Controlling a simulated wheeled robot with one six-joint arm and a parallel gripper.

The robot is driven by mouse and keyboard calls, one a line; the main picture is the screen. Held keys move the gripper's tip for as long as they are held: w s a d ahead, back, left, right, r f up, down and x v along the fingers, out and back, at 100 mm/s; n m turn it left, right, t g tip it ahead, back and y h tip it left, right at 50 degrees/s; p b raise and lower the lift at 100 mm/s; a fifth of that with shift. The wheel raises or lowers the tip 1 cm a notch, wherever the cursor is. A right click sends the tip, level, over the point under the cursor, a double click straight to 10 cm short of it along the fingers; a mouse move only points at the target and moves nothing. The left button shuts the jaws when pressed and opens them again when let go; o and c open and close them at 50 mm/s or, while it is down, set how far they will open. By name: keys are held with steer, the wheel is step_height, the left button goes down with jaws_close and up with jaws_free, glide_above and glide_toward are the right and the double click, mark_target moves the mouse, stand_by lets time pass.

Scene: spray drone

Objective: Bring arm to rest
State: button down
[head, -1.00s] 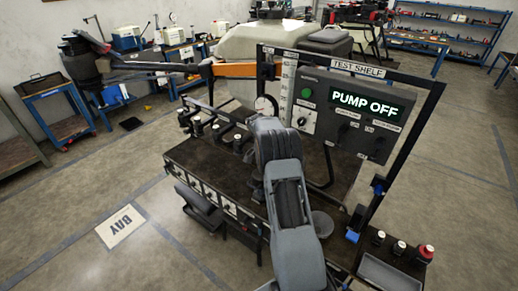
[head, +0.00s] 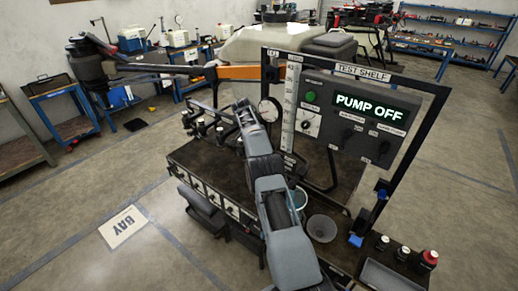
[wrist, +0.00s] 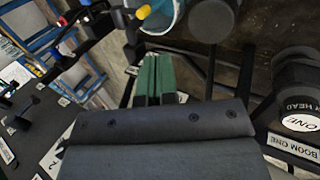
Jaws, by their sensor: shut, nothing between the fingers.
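My gripper (wrist: 155,78) shows in the wrist view with its green fingers together and nothing visible between them. A blue-rimmed container (wrist: 163,18) shows beyond the fingertips. In the head view my grey arm is folded over the test shelf bench (head: 190,155), and I cannot make out the fingers there. The panel display (head: 372,109) reads PUMP OFF.
A grey cup (head: 322,229) and a blue-rimmed container (head: 300,198) stand close to the right of my arm. Bottles (head: 402,254) and a tray (head: 390,276) sit at lower right. The floor left of the bench is mostly clear.

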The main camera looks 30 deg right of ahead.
stand_by(0.8)
step_height(320, 180, down, 6)
steer(key=a+n+t, duration=0.1)
steer(key=n, duration=0.3)
steer(key=s+a+r+n+t, duration=0.3)
steer(key=s+a+r, duration=0.3)
steer(key=s, duration=0.4)
steer(key=s+a+r+n+t+y, duration=0.1)
steer(key=s+a+r+n+t, duration=0.1)
steer(key=s+a+r, duration=0.4)
steer(key=s+a+r+n+t+y, duration=0.1)
steer(key=s+a+r+n+t, duration=0.2)
steer(key=s, duration=1.1)
steer(key=shift+s+a+r+n+t, duration=0.15)
steer(key=shift+a+r+n+t, duration=0.2)
steer(key=shift+a+r, duration=1.7)
